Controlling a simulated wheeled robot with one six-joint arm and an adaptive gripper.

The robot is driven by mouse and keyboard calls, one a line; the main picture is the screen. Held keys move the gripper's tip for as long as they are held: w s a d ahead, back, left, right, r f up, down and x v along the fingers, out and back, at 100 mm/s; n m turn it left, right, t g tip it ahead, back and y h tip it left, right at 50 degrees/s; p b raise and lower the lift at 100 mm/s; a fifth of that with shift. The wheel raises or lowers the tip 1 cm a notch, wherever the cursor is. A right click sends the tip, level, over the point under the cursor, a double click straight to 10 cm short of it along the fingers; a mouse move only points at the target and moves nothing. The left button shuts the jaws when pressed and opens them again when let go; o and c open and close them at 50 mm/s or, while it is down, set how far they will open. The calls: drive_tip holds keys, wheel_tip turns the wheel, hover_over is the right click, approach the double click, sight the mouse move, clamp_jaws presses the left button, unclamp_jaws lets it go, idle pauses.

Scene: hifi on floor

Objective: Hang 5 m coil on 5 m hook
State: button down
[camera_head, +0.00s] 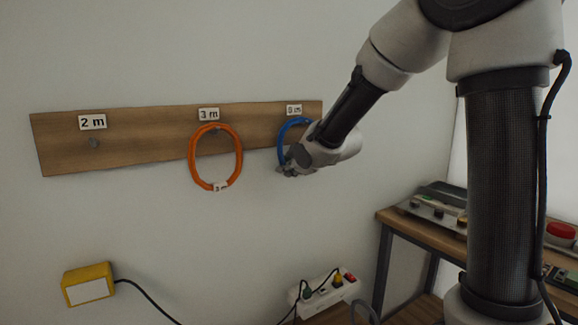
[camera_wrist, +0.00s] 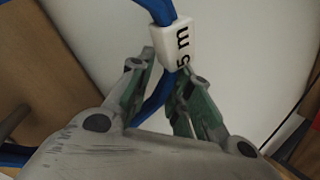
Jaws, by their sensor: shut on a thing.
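The blue coil (camera_head: 283,138) is upright against the right end of the wooden board, just below a small white label (camera_head: 294,109) that looks like 5 m. My gripper (camera_head: 285,170) is shut on the coil's lower part. In the wrist view, my fingertips (camera_wrist: 168,62) close around the blue strand (camera_wrist: 155,100) at the white 5 m tag (camera_wrist: 180,45). A grey peg (camera_wrist: 12,122) shows at the left edge, close to more blue strand (camera_wrist: 14,156). I cannot tell whether the coil rests on it. My arm and gripper hide the coil's lower right.
The wooden board (camera_head: 150,145) carries an empty 2 m hook (camera_head: 94,143). An orange 3 m coil (camera_head: 238,165) hangs left of my gripper. Below are a yellow box (camera_head: 88,284), a power strip (camera_head: 325,292) and cables. A workbench (camera_head: 395,218) stands at right.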

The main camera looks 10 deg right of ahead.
idle(0.4)
drive_tip(key=c, duration=1.2)
unclamp_jaws()
drive_tip(key=shift+c, duration=0.2)
drive_tip(key=v, duration=1.2)
wheel_tip(320, 180, down, 7)
